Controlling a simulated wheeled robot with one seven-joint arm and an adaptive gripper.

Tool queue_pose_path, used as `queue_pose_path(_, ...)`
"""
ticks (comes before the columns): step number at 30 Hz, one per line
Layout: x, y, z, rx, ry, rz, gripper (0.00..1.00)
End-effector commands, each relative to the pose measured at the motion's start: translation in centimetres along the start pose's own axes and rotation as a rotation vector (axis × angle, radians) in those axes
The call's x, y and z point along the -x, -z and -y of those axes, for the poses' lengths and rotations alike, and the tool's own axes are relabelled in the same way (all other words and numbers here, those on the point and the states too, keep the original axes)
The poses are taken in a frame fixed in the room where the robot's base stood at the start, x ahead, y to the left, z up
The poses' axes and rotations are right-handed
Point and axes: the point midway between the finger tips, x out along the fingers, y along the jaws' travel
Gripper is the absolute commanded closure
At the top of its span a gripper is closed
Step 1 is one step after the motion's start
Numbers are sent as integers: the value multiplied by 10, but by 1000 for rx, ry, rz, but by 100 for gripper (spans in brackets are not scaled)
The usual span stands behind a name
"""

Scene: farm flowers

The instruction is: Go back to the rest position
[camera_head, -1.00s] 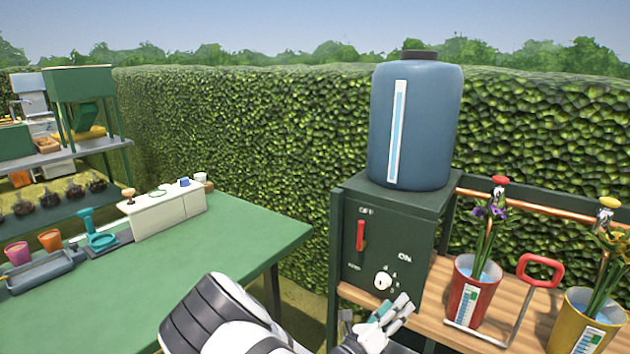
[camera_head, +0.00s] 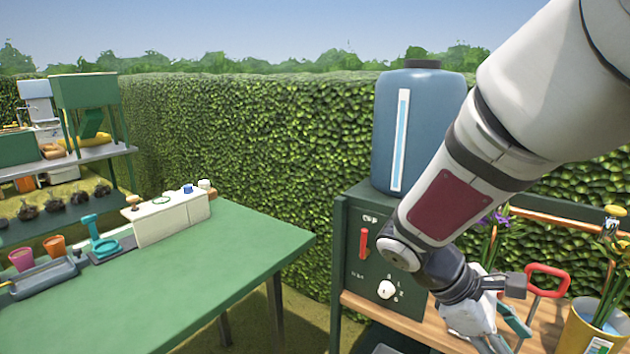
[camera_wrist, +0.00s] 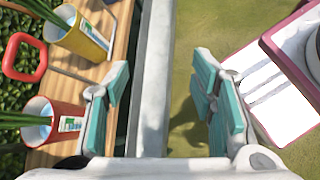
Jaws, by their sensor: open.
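My gripper (camera_head: 508,333) is at the lower right in the head view, in front of the wooden shelf (camera_head: 405,325). In the wrist view my gripper (camera_wrist: 163,88) has its teal-padded fingers spread apart with nothing between them. A red pot (camera_wrist: 52,122) with a level label and a yellow pot (camera_wrist: 82,32) stand on the shelf to the left of the fingers. In the head view my arm hides the red pot and part of the dark green control box (camera_head: 350,285). The box's red lever (camera_head: 363,243) and white knob (camera_head: 387,289) show.
A blue water tank (camera_head: 385,140) stands on the box. A red-handled frame (camera_head: 546,280) is on the shelf by the yellow pot (camera_head: 580,330). A green table (camera_head: 200,270) with cups and tools lies to the left. Grass shows between table and shelf.

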Motion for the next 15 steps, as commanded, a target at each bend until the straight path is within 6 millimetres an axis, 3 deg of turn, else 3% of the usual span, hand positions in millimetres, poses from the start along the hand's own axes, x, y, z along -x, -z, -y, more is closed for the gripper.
queue_pose_path(6,16,-39,44,-263,174,-196,49)
queue_pose_path(15,44,-73,107,-590,386,-441,49)
